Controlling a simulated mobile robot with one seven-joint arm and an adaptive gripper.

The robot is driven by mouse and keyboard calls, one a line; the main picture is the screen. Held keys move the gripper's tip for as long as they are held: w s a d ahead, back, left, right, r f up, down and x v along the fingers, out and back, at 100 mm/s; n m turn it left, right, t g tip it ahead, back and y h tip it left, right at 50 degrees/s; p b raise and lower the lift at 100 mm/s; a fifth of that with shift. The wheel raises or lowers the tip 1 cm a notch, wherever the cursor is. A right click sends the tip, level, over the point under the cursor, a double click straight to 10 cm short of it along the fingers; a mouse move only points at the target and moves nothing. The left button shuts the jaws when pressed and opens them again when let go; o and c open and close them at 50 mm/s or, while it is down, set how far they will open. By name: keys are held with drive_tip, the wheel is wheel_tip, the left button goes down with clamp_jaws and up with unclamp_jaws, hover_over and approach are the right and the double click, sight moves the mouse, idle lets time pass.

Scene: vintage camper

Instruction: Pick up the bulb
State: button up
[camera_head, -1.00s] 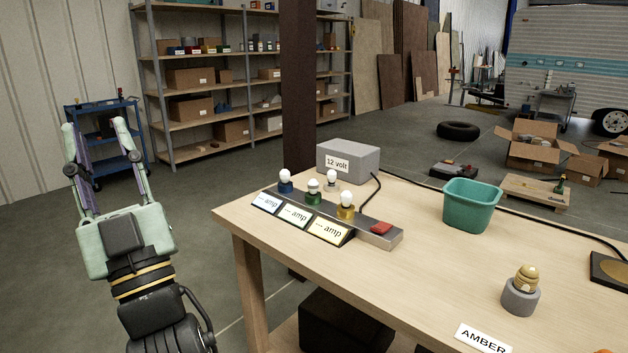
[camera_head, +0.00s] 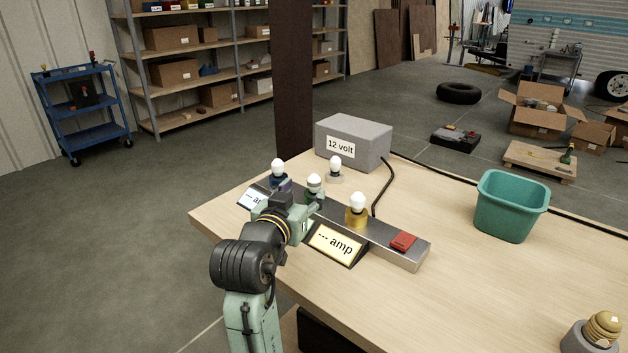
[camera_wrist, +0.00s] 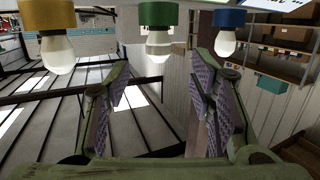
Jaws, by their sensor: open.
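White bulbs stand in coloured sockets on a grey strip: blue socket bulb (camera_head: 278,166), green socket bulb (camera_head: 314,183) and yellow socket bulb (camera_head: 357,201). Another white bulb (camera_head: 335,163) stands behind them in a pale base. My gripper (camera_head: 301,196) is at the strip, by the blue and green sockets, its fingers partly hidden by its own body. In the wrist view, which looks upside down, my open gripper (camera_wrist: 160,110) has nothing between its fingers. The green socket's bulb (camera_wrist: 158,46) appears ahead, centred between them; contact is not visible. A ribbed amber bulb (camera_head: 603,327) sits at the right.
The strip carries amp signs (camera_head: 335,243) and a red switch (camera_head: 403,241). A grey 12 volt box (camera_head: 353,143) stands behind. A teal bin (camera_head: 511,207) is at the right. The wooden tabletop (camera_head: 400,305) is clear in front of the strip.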

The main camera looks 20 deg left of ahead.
sight(314, 175)
drive_tip(key=w+p, duration=0.1)
drive_tip(key=w, duration=0.1)
drive_tip(key=w+f, duration=0.1)
drive_tip(key=w, duration=0.2)
drive_tip(key=w+p, duration=0.1)
drive_tip(key=w, duration=0.2)
drive_tip(key=shift+w+f+p, duration=0.1)
drive_tip(key=shift+f+p, duration=0.1)
drive_tip(key=shift+p, duration=0.1)
drive_tip(key=shift+c, duration=0.6)
drive_tip(key=c, duration=1)
drive_tip(key=shift+r, duration=0.1)
drive_tip(key=shift+r+b, duration=0.4)
drive_tip(key=shift+r, duration=0.5)
drive_tip(key=shift+s+r+b, duration=0.35)
drive_tip(key=shift+r+b, duration=0.05)
drive_tip(key=shift+r, duration=0.35)
drive_tip(key=s+d+b, duration=0.1)
drive_tip(key=s+b, duration=0.1)
drive_tip(key=s, duration=0.2)
drive_tip(key=s+d+r+b, duration=0.1)
drive_tip(key=s+d+b, duration=0.1)
drive_tip(key=s, duration=0.3)
drive_tip(key=s+d+b, duration=0.2)
drive_tip(key=s+b, duration=0.1)
drive_tip(key=s, duration=0.2)
drive_tip(key=shift+s+r, duration=0.25)
drive_tip(key=shift+r, duration=0.05)
